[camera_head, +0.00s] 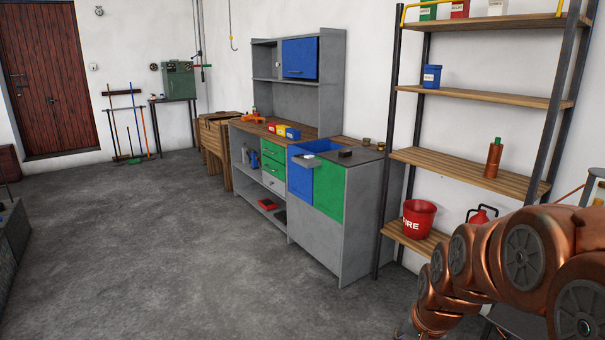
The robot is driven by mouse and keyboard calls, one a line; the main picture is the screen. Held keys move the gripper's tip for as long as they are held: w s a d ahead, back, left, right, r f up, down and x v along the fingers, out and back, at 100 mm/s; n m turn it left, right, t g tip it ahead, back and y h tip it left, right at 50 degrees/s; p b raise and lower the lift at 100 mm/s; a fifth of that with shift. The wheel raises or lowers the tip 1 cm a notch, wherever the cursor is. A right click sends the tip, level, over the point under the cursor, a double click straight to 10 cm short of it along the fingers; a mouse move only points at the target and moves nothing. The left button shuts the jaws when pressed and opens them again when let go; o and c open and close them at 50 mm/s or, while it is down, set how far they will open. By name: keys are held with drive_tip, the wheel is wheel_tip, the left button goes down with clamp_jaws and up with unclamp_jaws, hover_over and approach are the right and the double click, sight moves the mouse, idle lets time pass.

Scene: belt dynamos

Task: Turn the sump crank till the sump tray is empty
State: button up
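I cannot make out a sump crank or a sump tray for certain in the head view. A green metal box (179,80) with a red-tipped handle (205,66) at its right side stands on a small stand by the back wall, too far off to tell what it is. A blue open basin (318,147) is set in the right part of the grey workbench, with a small grey ledge at its front left. My copper arm shows at the lower right. My gripper is not in view.
The grey workbench (359,218) stands along the right wall, left of a tall shelf unit (466,170) holding a red fire bucket (419,218). A dark block edges the left side. The grey floor (150,255) is clear.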

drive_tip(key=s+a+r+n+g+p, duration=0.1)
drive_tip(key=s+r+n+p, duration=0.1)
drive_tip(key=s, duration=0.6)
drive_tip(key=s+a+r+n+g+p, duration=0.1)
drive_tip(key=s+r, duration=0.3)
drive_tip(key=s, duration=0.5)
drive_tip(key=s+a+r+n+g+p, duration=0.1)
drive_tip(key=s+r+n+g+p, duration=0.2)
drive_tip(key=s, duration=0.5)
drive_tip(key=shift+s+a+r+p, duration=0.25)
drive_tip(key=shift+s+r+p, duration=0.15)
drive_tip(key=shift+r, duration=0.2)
